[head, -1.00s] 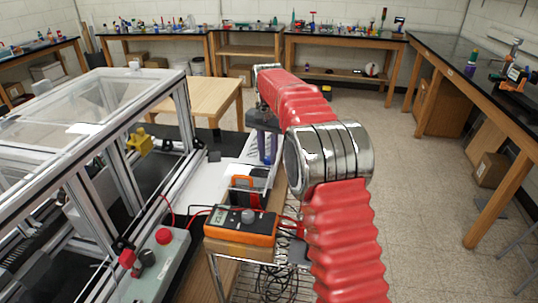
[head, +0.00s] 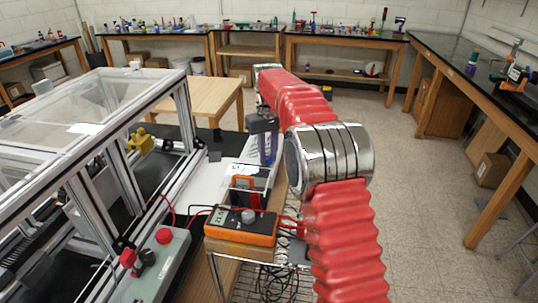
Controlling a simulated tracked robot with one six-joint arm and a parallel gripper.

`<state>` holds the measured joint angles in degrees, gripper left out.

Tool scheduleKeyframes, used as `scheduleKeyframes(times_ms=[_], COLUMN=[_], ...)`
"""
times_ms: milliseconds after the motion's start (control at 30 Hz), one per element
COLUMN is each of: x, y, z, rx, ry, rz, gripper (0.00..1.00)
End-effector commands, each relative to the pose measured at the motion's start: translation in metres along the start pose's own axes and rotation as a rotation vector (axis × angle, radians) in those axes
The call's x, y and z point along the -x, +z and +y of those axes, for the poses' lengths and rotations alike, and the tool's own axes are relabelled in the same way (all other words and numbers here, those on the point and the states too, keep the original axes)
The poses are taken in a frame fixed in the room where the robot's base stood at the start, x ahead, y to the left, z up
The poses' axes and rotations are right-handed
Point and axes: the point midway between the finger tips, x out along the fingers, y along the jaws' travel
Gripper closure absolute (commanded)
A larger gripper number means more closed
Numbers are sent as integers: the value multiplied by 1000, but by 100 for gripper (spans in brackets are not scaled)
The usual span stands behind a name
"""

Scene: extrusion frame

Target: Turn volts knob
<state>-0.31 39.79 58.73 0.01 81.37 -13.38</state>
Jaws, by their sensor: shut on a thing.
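My gripper (head: 266,162) points down at the far end of the bench. Its dark palm and bluish fingers show just behind a clear-sided box (head: 252,176). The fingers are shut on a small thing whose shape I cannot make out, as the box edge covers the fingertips. No knob labelled volts can be read from here. An orange multimeter (head: 240,228) lies nearer, with a round grey dial (head: 248,216). A grey control box (head: 155,262) at lower left carries a red button (head: 165,236) and a dark knob (head: 147,257). My gripper is apart from both.
A metal extrusion frame with clear panels (head: 98,92) fills the left. An orange-and-black device (head: 243,190) stands at the clear box. Red and black leads run around the multimeter. A wooden table (head: 205,97) stands behind. Open floor lies to the right.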

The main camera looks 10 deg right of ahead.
Motion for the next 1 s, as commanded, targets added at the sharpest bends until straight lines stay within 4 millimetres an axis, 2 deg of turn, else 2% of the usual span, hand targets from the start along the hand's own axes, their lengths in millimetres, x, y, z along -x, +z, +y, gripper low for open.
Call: scheduleKeyframes(times_ms=[233, 600, 633, 900, 1000], x=[-2, -2, -2, -1, -1], y=[3, 3, 3, 2, 1], z=[-2, -1, -1, -1, 0], rx=[62, 67, 67, 66, 66], ry=[-5, -4, -4, -2, -1], rz=[-12, -12, -12, -6, -5], gripper=[100, 100, 78, 60, 60])
